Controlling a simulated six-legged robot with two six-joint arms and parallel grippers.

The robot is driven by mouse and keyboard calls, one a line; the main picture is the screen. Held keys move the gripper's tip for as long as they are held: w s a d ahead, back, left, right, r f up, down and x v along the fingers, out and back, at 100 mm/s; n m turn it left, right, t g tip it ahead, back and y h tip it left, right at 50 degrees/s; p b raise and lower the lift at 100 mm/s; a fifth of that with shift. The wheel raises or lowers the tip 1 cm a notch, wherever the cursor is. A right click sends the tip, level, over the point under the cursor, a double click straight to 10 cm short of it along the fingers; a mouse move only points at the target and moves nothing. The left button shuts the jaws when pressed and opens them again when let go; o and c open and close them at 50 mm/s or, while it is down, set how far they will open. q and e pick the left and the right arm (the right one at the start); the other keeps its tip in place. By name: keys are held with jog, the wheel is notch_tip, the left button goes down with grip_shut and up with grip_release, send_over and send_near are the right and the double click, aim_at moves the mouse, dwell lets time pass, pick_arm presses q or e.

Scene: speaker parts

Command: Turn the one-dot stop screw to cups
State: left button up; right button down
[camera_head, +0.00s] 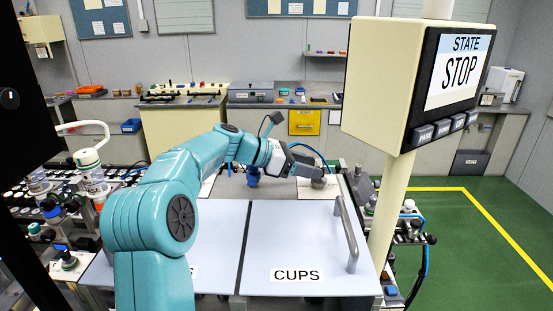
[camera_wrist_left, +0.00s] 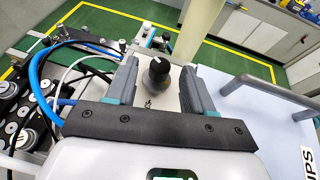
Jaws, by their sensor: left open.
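My left gripper (camera_head: 312,172) reaches over the back of the bench in the head view. In the left wrist view its two fingers (camera_wrist_left: 159,72) are open, one on each side of a dark round knob (camera_wrist_left: 157,73) with a white mark on top. The knob stands on a pale plate (camera_wrist_left: 148,97), with a small dark marking that I cannot read. I cannot tell whether the fingers touch the knob. In the head view the knob (camera_head: 319,183) is partly hidden by the gripper. I see no dots clearly. My right gripper is not in view.
A white lid labelled CUPS (camera_head: 296,250) with a metal handle (camera_head: 346,234) lies in front. A sign box reading STATE STOP (camera_head: 425,85) stands on a post (camera_head: 389,205) at the right. Blue and black cables (camera_wrist_left: 50,75) run left of the gripper.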

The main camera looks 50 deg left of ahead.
pick_arm(q)
jog(key=b+v, duration=0.1)
jog(key=v, duration=1.2)
jog(key=shift+w+d, duration=0.1)
jog(key=shift+w, duration=0.05)
